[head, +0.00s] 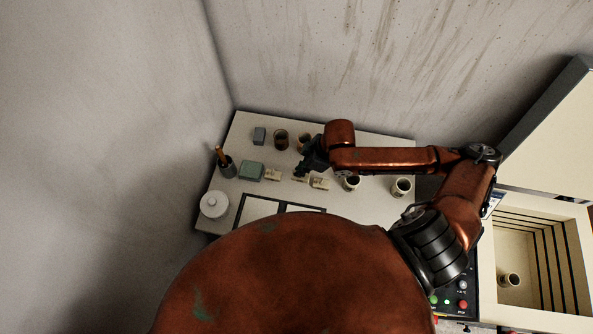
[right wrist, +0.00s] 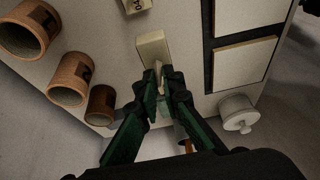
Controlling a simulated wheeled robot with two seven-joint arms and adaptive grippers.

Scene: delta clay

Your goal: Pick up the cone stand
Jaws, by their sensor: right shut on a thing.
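My right gripper (head: 303,170) is over the table among a row of small cream pieces. In the right wrist view its fingers (right wrist: 166,88) are closed on a cream piece, which I take to be the cone stand (right wrist: 152,48). The fingers hide part of it, and I cannot tell whether it is clear of the tabletop. In the head view the cone stand (head: 299,179) shows just below the fingertips. My left gripper is in neither view.
Cream blocks (head: 272,175) (head: 320,183) flank it closely. Pale cups (head: 401,187) stand right. An open kiln (head: 540,262) is at far right.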

